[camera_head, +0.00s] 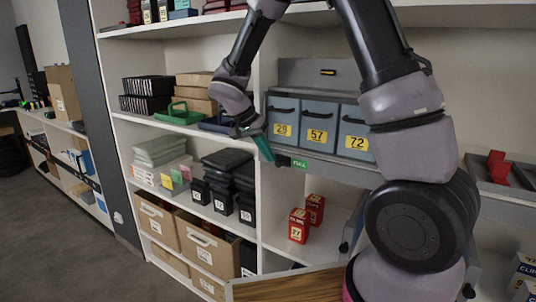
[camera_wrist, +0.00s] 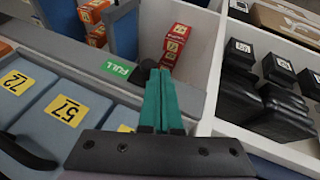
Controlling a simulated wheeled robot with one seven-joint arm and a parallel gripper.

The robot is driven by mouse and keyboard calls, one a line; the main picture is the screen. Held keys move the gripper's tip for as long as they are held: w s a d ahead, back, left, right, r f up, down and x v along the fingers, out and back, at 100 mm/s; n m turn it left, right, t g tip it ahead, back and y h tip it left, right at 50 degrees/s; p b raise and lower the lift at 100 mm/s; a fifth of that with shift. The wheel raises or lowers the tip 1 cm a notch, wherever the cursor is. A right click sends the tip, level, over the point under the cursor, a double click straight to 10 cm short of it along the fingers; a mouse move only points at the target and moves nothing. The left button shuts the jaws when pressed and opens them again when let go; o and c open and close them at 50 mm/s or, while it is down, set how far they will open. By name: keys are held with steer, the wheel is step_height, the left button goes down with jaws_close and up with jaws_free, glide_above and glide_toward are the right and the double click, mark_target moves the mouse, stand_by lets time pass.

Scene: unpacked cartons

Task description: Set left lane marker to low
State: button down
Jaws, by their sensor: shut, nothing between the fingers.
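The lane marker shows a green FULL label (camera_head: 300,165) on the front rail below the blue bins; the label also shows in the wrist view (camera_wrist: 118,69). A small black piece (camera_head: 283,160) sits just left of the label in the head view. My gripper (camera_head: 268,158) is shut and empty, its teal fingers pointing down at the rail close to the left of the black piece. In the wrist view the shut fingers (camera_wrist: 158,74) end beside a dark piece (camera_wrist: 146,66) at the label's side. I cannot tell whether they touch it.
Blue bins numbered 29 (camera_head: 283,113), 57 (camera_head: 320,118) and 72 (camera_head: 355,128) stand behind the rail. Red boxes (camera_head: 299,227) stand on the shelf below. Black lidded bins (camera_head: 221,197) fill the bay to the left, with a white upright (camera_head: 268,190) between.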

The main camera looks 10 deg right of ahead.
mark_target(287, 157)
steer(key=s+d, duration=0.4)
steer(key=shift+s+d, duration=0.15)
steer(key=shift+d, duration=0.1)
